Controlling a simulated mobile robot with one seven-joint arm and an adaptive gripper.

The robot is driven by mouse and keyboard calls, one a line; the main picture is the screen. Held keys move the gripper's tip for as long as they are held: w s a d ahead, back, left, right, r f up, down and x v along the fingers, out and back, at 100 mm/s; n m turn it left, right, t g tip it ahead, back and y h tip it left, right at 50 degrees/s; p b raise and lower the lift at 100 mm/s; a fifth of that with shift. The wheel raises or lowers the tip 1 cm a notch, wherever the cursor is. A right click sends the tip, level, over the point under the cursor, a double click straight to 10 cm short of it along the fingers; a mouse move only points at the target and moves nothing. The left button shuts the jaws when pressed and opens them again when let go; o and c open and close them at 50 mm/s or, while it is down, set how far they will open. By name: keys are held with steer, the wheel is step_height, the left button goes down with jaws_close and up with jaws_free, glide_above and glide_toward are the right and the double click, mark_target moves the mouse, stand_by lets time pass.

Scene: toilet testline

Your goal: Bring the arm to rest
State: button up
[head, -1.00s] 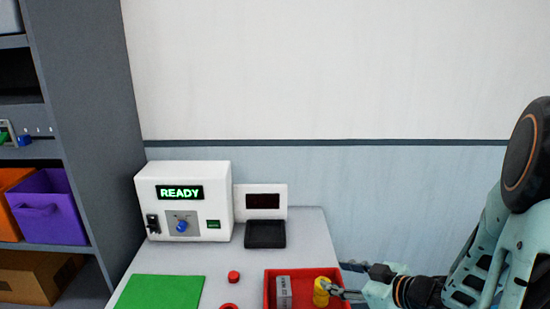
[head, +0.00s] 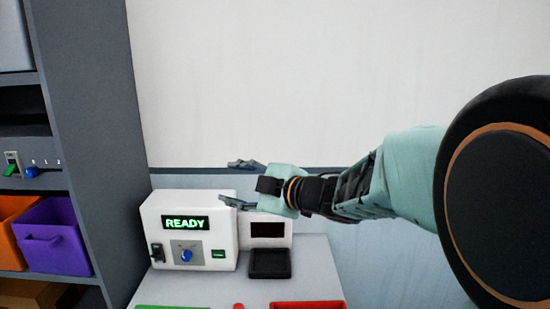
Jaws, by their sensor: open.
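My gripper (head: 233,183) is raised in front of the wall, above the white machine and the small scale. Its two fingers point left and stand wide apart, with nothing between them. My arm reaches in from the right side of the head view. The gripper and wrist cover part of the white display panel's top edge. The gripper appears clear of the table.
A white machine (head: 153,215) with a lit READY display stands on the table (head: 212,287). A black scale pan (head: 269,263) lies beside it. A red tray (head: 308,305) and green mat (head: 172,307) show at the bottom edge. A grey shelf (head: 95,150) with bins stands left.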

steer(key=s+a+r+n+y+p, duration=0.1)
steer(key=s+a+r+y, duration=0.3)
steer(key=r, duration=0.7)
steer(key=s+a+r+n+p, duration=0.1)
steer(key=a+r+n+p, duration=0.1)
steer(key=a+r, duration=0.65)
steer(key=w+d+m+t+h, duration=0.25)
steer(key=d+m, duration=0.25)
steer(key=d, duration=0.3)
steer(key=w+d+m+t+h, duration=0.1)
steer(key=d+m+t+h, duration=0.25)
steer(key=d, duration=0.55)
steer(key=s+d+f+m+g+h+p, duration=0.1)
steer(key=s+d+f+m+h, duration=0.15)
steer(key=d+m, duration=0.2)
steer(key=s+d+f+m+g+h, duration=0.1)
steer(key=d+f+m+h, duration=0.25)
steer(key=d, duration=0.25)
steer(key=s+d+f+m+g+h, duration=0.2)
steer(key=s+d+f+m+g, duration=0.1)
steer(key=s+f, duration=0.6)
steer(key=s+d+f+m+g+h+p, duration=0.1)
steer(key=s+d+f+m+g, duration=0.3)
steer(key=s+f, duration=0.6)
steer(key=s+d+g+h, duration=0.1)
steer(key=s, duration=0.5)
steer(key=shift+d+g, duration=0.3)
steer(key=shift+g, duration=0.1)
steer(key=shift+m, duration=0.25)
